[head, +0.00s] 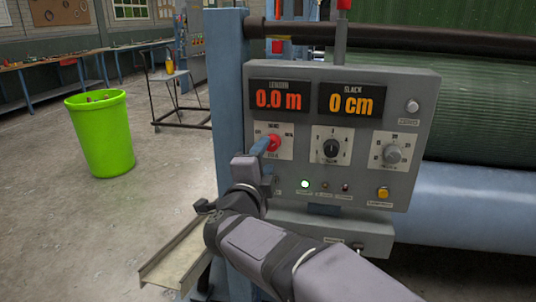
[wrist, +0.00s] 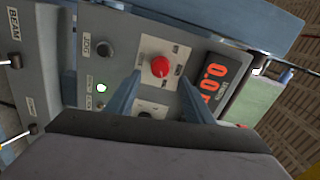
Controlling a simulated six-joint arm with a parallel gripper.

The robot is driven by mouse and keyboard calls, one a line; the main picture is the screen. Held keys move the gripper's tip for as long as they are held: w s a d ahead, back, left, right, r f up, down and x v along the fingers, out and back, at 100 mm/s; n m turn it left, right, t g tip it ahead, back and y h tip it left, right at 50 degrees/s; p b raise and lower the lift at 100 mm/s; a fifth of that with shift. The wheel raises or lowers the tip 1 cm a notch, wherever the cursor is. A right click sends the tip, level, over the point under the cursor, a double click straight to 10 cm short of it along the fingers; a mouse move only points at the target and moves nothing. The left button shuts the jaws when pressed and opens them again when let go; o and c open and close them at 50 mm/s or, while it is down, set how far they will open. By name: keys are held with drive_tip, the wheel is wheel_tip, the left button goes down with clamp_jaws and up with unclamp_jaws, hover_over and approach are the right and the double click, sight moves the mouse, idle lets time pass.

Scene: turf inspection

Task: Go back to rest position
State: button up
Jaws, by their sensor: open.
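My gripper (head: 264,146) is in front of the left part of the grey control panel (head: 296,203), its fingers close to a red rotary knob (head: 274,142). In the wrist view my gripper (wrist: 160,82) is open, with one blue-grey finger on each side and the red knob (wrist: 160,67) showing between and just beyond the tips. I cannot tell whether a finger touches the knob. The arm reaches in from the bottom right and hides part of the panel's lower left.
The length display (head: 279,100) reads 0.0 m and the slack display (head: 351,100) 0 cm. A black knob (head: 331,148), a grey knob (head: 392,153) and a yellow button (head: 383,193) sit to the right. A green light (head: 305,184) is lit. A lime bin (head: 102,135) stands on open floor at left.

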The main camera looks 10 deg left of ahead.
drive_tip(key=shift+s, duration=0.55)
